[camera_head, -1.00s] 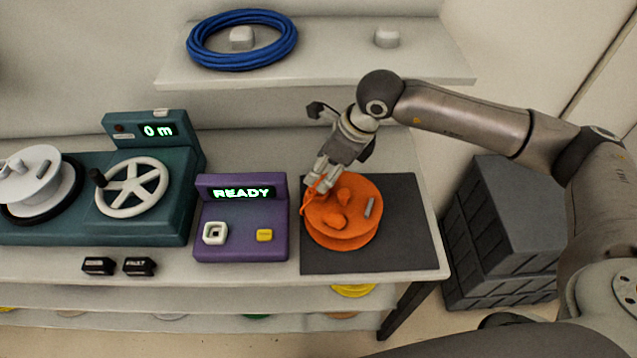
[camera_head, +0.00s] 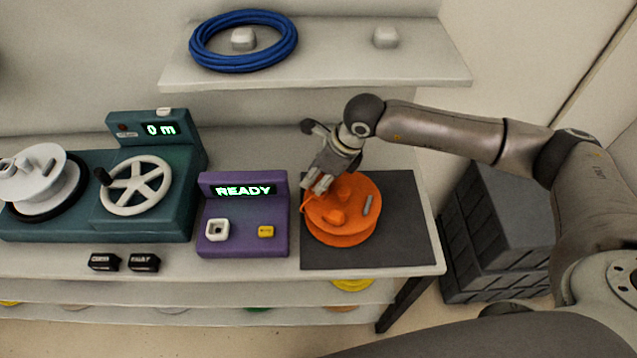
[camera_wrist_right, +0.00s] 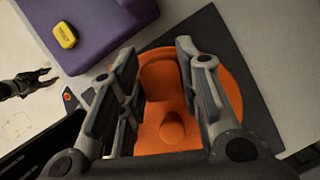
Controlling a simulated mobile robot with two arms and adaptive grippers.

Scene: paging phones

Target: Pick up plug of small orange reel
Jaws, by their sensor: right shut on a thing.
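The small orange reel (camera_head: 345,225) lies flat on a dark mat (camera_head: 405,245) at the right of the worktop. My right gripper (camera_head: 318,184) is at the reel's upper left edge, pointing down. In the right wrist view its fingertips (camera_wrist_right: 156,52) close around an orange piece (camera_wrist_right: 158,78), which looks like the reel's plug; its outline merges with the orange reel behind it. My left gripper is outside the head view; what looks like it (camera_wrist_right: 42,78) shows at the left of the right wrist view, open and empty.
A purple box (camera_head: 243,238) reading READY stands left of the mat. A teal device (camera_head: 180,215) with a handwheel is farther left. A shelf (camera_head: 345,65) with a blue coil (camera_head: 243,68) is above. Dark crates (camera_head: 497,240) stand right of the table.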

